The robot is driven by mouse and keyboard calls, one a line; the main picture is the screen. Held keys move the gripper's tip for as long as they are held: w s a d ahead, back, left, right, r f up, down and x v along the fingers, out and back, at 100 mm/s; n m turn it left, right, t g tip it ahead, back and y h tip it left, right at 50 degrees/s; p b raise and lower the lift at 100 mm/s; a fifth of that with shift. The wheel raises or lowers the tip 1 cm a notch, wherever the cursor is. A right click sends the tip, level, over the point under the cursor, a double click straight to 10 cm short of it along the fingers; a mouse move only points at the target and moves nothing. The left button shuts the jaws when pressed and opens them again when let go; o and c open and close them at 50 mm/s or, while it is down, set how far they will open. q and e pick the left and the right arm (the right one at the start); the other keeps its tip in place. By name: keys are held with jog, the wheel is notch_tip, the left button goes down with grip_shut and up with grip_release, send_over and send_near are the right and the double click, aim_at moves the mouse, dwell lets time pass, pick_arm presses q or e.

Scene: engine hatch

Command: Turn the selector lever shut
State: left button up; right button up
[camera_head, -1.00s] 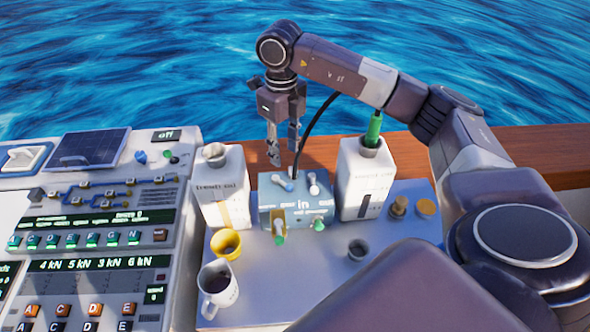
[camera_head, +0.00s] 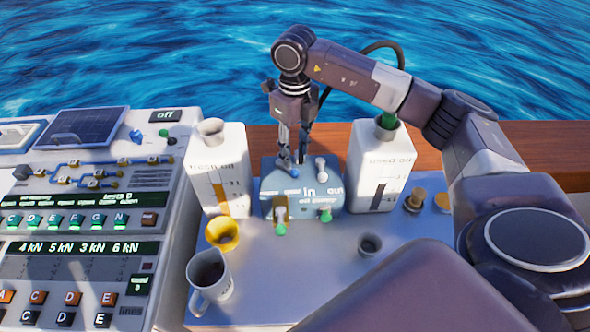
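The blue pump box (camera_head: 304,196), labelled "in" and "out", stands on the grey worktop between two white oil containers. On its top are a lever with a blue end (camera_head: 291,171) and a pale upright lever (camera_head: 320,168). Two green-tipped handles, one at the left (camera_head: 280,228) and one at the right (camera_head: 326,215), are on its front. No marking shows which one is the selector lever. My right gripper (camera_head: 294,160) points down over the box's rear left, fingers apart, tips close to the blue-ended lever. Contact cannot be told. My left gripper is out of view.
The fresh oil container (camera_head: 219,165) stands left of the box and the used oil container (camera_head: 380,165) right. A yellow funnel (camera_head: 222,234), a white jug (camera_head: 210,276) and a small grey cup (camera_head: 370,245) stand in front. A control panel (camera_head: 85,210) fills the left.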

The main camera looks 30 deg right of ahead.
aim_at(295, 170)
notch_tip(295, 170, down, 6)
jog(key=shift+f+p, duration=0.2)
jog(key=shift+p, duration=0.6)
grip_shut()
